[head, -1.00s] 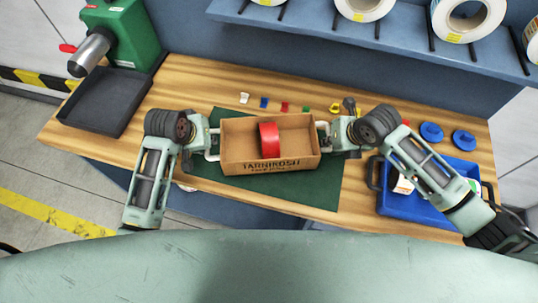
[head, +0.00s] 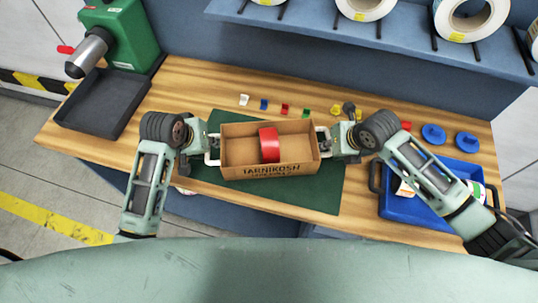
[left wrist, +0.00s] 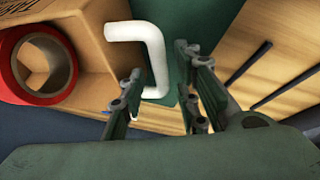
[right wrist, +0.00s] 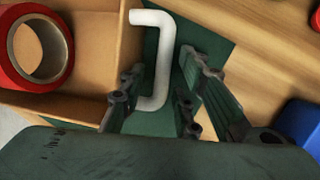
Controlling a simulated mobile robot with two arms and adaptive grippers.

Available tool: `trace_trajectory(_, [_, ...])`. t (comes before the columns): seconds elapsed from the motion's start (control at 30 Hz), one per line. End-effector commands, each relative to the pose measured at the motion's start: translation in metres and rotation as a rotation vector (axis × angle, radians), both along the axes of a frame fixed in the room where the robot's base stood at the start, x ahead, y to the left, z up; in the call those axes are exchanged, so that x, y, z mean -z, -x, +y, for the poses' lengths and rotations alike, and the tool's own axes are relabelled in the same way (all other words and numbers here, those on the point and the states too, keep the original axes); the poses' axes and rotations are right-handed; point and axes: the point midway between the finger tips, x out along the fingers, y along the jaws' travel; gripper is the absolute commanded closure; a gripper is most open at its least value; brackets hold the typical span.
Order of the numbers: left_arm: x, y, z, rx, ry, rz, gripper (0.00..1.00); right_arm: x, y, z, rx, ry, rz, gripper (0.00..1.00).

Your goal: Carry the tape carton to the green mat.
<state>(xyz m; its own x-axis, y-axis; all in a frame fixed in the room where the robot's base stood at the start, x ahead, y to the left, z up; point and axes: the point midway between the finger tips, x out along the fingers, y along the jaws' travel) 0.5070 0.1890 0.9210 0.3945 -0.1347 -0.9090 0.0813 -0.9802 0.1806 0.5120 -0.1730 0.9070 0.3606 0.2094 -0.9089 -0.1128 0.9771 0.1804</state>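The brown tape carton (head: 270,171) is open at the top, with a red tape roll (head: 269,145) inside and white handles at both ends. It is upright over the green mat (head: 325,190) and appears to rest on it. My left gripper (left wrist: 160,105) is open, its fingers apart on either side of the left handle (left wrist: 158,50). My right gripper (right wrist: 158,100) is open likewise around the right handle (right wrist: 165,60). Gaps show between fingers and handles. The carton's underside is hidden.
A dark tray (head: 80,118) sits at the left under a green machine (head: 125,35). A blue tray (head: 405,208) stands right of the mat. Small coloured pieces (head: 285,109) lie behind the carton. A shelf with label rolls (head: 465,15) runs along the back.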

Motion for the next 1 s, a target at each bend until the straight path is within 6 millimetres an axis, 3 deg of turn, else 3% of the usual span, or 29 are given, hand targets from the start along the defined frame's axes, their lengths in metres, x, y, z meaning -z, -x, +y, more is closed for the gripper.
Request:
trace_trajectory(0.3, [-0.062,0.026,0.009,0.001,0.000,-0.004,0.70,0.000,0.000,0.000,0.000,0.001,0.000,0.70])
trace_trajectory(0.47, [-0.084,0.036,0.012,0.001,0.000,-0.004,0.70,0.000,0.000,0.000,0.000,0.001,0.000,0.70])
trace_trajectory(0.73, [-0.095,0.042,0.014,0.001,0.001,0.001,0.70,-0.011,0.003,-0.003,-0.001,0.001,-0.003,0.70])
trace_trajectory(1.0, [-0.095,0.041,0.014,0.001,0.001,0.000,0.70,-0.061,0.023,-0.015,-0.002,0.004,-0.005,0.70])
